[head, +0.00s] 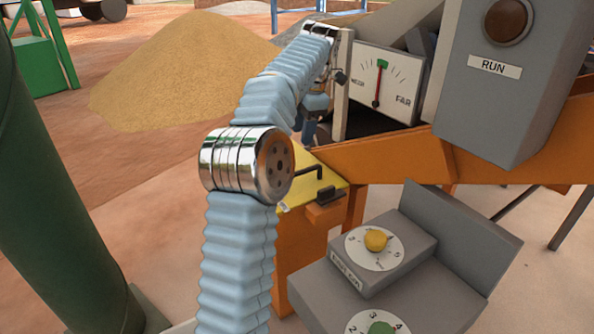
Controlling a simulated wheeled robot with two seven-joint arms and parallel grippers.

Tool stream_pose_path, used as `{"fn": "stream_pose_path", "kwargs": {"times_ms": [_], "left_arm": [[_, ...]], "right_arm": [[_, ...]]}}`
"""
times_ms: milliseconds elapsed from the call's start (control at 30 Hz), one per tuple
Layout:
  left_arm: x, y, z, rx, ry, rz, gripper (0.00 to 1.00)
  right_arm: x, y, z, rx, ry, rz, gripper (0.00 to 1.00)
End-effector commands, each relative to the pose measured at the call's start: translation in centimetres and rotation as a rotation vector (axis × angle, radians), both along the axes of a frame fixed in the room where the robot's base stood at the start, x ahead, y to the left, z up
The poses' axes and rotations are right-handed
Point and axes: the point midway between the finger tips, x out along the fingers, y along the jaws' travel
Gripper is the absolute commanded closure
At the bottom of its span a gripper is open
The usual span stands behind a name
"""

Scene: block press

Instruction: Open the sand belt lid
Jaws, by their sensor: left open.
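A yellow lid (329,184) with a bent black handle (308,172) lies over the orange housing beside the belt. It looks flat and shut, though my arm's elbow covers its left part. My left arm reaches up from the bottom and bends over at the top. My left gripper (308,130) hangs down just behind the lid's far edge, above and apart from the handle as far as I can tell. It is open and small in the picture, partly hidden by my arm. I see nothing between its fingers. My right gripper is out of view.
A grey RUN box (475,105) and a NEAR/FAR dial (392,85) stand at the upper right above the orange frame (400,160). A grey control box (385,295) with knobs stands at front right. A green column (45,220) is at left. A sand pile (180,70) lies behind.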

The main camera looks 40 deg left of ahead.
Motion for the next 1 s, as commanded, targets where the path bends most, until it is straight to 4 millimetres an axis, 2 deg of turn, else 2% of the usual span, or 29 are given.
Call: {"fn": "stream_pose_path", "kwargs": {"times_ms": [67, 167, 267, 500, 700, 833, 1000], "left_arm": [[0.0, 0.2, 0.4, -0.021, -0.042, 0.067, 0.58], [0.1, 0.3, -0.1, -0.030, -0.057, 0.098, 0.58], [0.1, 0.5, -1.7, -0.030, -0.055, 0.097, 0.58], [0.3, 1.5, -7.2, -0.031, -0.052, 0.096, 0.58], [0.5, 2.3, -11.0, -0.030, -0.052, 0.095, 0.58], [0.7, 2.5, -12.3, -0.030, -0.053, 0.093, 0.58], [0.7, 2.7, -13.0, -0.029, -0.054, 0.093, 0.58]], "right_arm": [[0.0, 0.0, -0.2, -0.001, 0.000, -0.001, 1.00], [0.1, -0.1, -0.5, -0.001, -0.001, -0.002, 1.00], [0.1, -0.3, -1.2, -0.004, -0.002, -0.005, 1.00], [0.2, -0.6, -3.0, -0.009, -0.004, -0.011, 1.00], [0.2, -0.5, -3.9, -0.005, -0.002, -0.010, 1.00], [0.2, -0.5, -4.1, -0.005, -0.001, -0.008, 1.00], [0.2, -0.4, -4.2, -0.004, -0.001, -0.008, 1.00]]}}
